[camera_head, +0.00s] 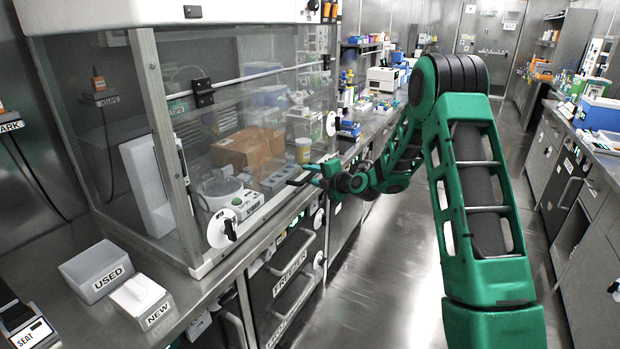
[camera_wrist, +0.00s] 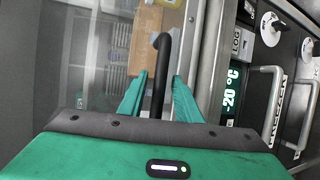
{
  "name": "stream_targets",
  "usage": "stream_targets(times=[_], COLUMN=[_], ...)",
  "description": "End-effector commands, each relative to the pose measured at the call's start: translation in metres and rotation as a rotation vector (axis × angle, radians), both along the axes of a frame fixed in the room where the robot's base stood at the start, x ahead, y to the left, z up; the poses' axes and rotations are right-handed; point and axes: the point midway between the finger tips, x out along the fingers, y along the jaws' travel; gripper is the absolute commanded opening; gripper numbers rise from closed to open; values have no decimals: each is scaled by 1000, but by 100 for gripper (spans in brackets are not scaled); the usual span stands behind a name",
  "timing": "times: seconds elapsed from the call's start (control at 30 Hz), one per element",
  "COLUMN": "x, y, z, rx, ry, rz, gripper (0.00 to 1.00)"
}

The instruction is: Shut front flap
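The glass enclosure (camera_head: 150,130) stands on the left bench. Its clear front flap (camera_head: 240,125) has black hinges (camera_head: 203,92) on a metal bar across the front. How far the flap stands open is hard to tell through the glass. My gripper (camera_head: 308,174) is low at the enclosure's front, near its right end. In the wrist view, my gripper (camera_wrist: 160,76) has its two green fingers apart, with a black bent handle (camera_wrist: 161,48) reaching between them. Gaps show on both sides of the handle. Its far end lies near the glass and a cardboard box.
Bins marked USED (camera_head: 97,271) and NEW (camera_head: 142,299) stand on the bench. The aisle floor (camera_head: 395,270) is clear.

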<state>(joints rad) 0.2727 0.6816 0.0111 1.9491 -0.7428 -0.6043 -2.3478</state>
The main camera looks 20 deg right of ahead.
Motion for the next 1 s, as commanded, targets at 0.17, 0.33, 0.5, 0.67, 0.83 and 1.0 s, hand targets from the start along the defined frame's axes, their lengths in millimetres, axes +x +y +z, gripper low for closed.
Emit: stream_targets(times=[0.17,0.33,0.5,0.67,0.83,1.0], x=[0,2,16,25,26,26], y=[0,2,14,23,24,25], z=[0,-2,-6,-7,-6,-6], rx=[0,6,42,68,71,71], ry=[0,-4,-43,-70,-75,-74], rz=[0,1,1,0,1,2], gripper=[0,0,0,0,0,23])
